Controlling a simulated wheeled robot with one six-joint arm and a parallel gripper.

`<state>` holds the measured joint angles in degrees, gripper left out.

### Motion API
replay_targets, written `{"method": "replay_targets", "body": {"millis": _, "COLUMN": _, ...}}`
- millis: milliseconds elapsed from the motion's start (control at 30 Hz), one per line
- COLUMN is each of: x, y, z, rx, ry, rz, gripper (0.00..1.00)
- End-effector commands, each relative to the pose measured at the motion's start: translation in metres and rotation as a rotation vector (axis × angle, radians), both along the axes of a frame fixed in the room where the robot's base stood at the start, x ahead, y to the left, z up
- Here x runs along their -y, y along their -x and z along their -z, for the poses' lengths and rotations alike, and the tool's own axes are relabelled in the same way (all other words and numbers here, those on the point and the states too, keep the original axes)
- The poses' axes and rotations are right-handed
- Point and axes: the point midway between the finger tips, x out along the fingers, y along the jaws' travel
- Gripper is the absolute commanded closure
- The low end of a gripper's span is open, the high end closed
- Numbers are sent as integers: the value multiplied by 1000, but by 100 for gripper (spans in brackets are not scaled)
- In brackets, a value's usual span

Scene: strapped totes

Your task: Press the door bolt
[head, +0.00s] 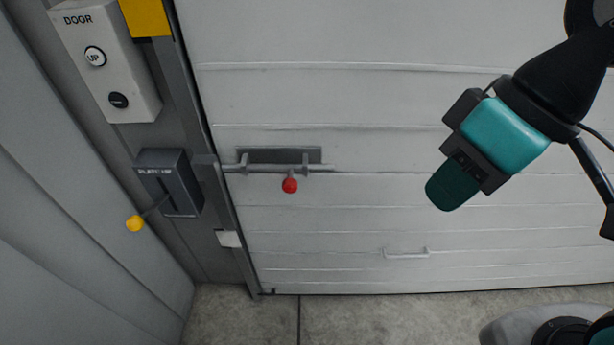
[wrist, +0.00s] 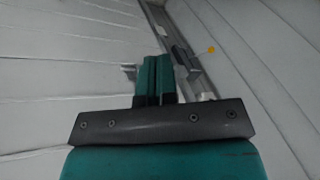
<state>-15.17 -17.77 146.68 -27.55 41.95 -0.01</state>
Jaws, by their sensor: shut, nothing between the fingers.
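The door bolt (head: 322,168) is a grey rod lying level in brackets on a dark plate, on the left edge of the white door. A red knob (head: 290,185) hangs from it. The rod's left end reaches the door frame post. My gripper (head: 452,192) is shut and empty, in front of the door, well to the right of the bolt and apart from it in the picture. In the wrist view its green fingers (wrist: 157,78) are together. I cannot make out the red knob there; the fingers cover part of the door edge.
Left of the door are a box marked DOOR (head: 105,60) with UP and dark buttons, and a dark lever box (head: 178,190) with a yellow knob (head: 135,223). A low handle (head: 406,254) is on the door. Door face between gripper and bolt looks clear.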

Motion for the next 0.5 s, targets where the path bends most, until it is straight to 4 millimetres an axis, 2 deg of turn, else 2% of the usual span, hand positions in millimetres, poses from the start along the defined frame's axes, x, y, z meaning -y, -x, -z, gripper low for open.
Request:
{"method": "replay_targets", "body": {"millis": 167, "x": -1, "y": -3, "z": 4, "rx": -6, "ry": -8, "rz": 6, "gripper": 100}}
{"method": "replay_targets", "body": {"millis": 267, "x": -6, "y": -17, "z": 20, "rx": -36, "ry": -46, "rz": 37, "gripper": 100}}
{"method": "replay_targets", "body": {"millis": 367, "x": -16, "y": -45, "z": 50, "rx": -91, "ry": -130, "rz": 100, "gripper": 100}}
{"method": "replay_targets", "body": {"millis": 500, "x": -27, "y": -98, "z": 101, "rx": -187, "ry": -314, "rz": 242, "gripper": 100}}
